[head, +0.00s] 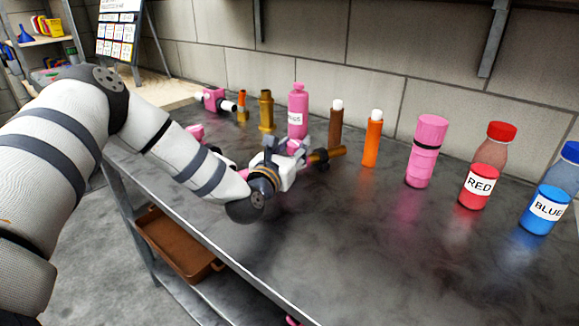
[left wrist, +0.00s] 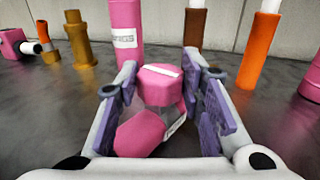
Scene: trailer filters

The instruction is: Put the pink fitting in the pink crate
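The pink fitting (left wrist: 160,85), a chunky piece with a pale label, lies on the dark bench between the fingers of my left gripper (left wrist: 165,105). In the left wrist view the purple-padded fingers stand apart on either side of it; the right pad is very near it, and contact is unclear. In the head view my left gripper (head: 288,150) is low over the bench and mostly hides the fitting. My right gripper is not in view. A small pink thing (head: 291,321) shows below the bench's front edge; I cannot tell whether it is the pink crate.
Behind the gripper stand a pink bottle (head: 298,112), a brown tube (head: 335,128) and an orange tube (head: 372,142). A pink cylinder (head: 424,155), red bottle (head: 480,185) and blue bottle (head: 545,205) stand right. A brown crate (head: 170,245) is below the bench. The bench front right is clear.

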